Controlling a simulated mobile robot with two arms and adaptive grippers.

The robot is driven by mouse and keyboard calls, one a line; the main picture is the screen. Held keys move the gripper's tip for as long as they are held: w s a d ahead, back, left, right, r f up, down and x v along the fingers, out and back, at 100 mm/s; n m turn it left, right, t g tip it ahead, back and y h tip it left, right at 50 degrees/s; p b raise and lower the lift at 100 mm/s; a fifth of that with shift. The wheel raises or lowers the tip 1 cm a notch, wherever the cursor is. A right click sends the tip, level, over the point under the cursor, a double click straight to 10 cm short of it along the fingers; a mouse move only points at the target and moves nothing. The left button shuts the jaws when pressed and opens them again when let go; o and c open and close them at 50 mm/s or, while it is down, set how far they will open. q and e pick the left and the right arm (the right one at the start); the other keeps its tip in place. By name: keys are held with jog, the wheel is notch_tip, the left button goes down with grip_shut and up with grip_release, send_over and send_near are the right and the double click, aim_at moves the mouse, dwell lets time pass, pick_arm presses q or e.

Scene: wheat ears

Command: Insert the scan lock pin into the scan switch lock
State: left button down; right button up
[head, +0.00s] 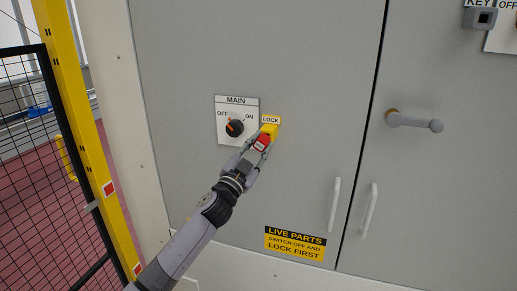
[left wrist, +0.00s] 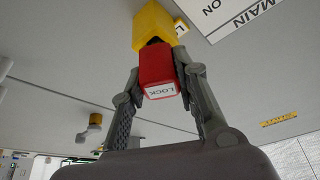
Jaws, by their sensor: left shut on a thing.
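A red lock pin (head: 263,142) with a white LOCK label is held between the fingers of my left gripper (head: 260,148). The pin also shows in the left wrist view (left wrist: 158,72), with the gripper (left wrist: 158,85) shut on it from both sides. The pin's far end is at the yellow switch lock (head: 270,130), under a LOCK plate. In the left wrist view the yellow lock (left wrist: 152,25) is right beyond the pin, with a dark part between them; how deep the pin sits is hidden. The panel beside it reads MAIN, not scan. My right gripper is not in view.
The MAIN switch plate (head: 223,103) is left of the lock; its dark knob (head: 235,128) has an orange pointer toward OFF. The grey cabinet has door handles (head: 335,205), a lever (head: 412,120) and a LIVE PARTS sign (head: 295,243). A yellow-posted mesh fence (head: 75,120) stands left.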

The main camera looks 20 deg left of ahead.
pick_arm(q)
jog(key=shift+w, duration=0.65)
jog(key=c, duration=1.2)
grip_release()
